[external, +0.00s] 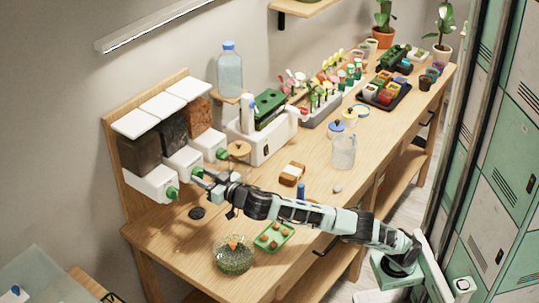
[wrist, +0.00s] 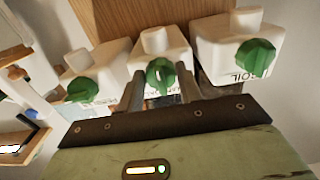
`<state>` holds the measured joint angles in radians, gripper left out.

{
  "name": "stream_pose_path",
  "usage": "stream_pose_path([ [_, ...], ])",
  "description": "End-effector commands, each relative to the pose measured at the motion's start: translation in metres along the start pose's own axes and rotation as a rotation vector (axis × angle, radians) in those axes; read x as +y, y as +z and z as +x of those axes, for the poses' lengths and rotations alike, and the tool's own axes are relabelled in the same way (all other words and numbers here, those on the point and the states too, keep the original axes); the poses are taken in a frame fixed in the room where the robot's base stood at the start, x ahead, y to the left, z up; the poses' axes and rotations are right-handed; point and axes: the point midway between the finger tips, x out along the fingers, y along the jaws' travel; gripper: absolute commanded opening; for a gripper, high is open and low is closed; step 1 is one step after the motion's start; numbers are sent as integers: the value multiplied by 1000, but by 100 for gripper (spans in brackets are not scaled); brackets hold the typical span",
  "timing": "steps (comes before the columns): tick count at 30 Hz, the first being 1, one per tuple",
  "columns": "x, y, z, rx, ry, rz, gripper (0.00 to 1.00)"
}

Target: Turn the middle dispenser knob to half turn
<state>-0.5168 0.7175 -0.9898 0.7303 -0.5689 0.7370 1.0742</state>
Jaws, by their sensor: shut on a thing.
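Three white dispensers with green knobs stand in a row against a wooden back panel at the left end of the bench. The middle dispenser knob (external: 197,172) faces my gripper (external: 205,177). In the wrist view the middle knob (wrist: 160,70) sits between the two fingers of my gripper (wrist: 160,88), which is shut on it. Its raised grip stands roughly upright in that view. The side knobs (wrist: 82,90) (wrist: 256,56) are apart from the fingers. The fingers partly hide the middle knob's lower edge and the label.
A green seedling tray (external: 274,236) and a glass bowl (external: 234,254) lie on the bench near my arm. A dark round disc (external: 197,213) lies below the dispensers. A white caddy (external: 262,140) and a clear jug (external: 344,151) stand to the right.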

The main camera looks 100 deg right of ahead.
Motion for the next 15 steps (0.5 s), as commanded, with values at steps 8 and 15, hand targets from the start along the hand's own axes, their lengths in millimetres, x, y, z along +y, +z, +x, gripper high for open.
stream_pose_path([
  [8, 0, 0, 0, 0, 0, -1, 56],
  [15, 0, 0, -2, 0, -1, -1, 56],
])
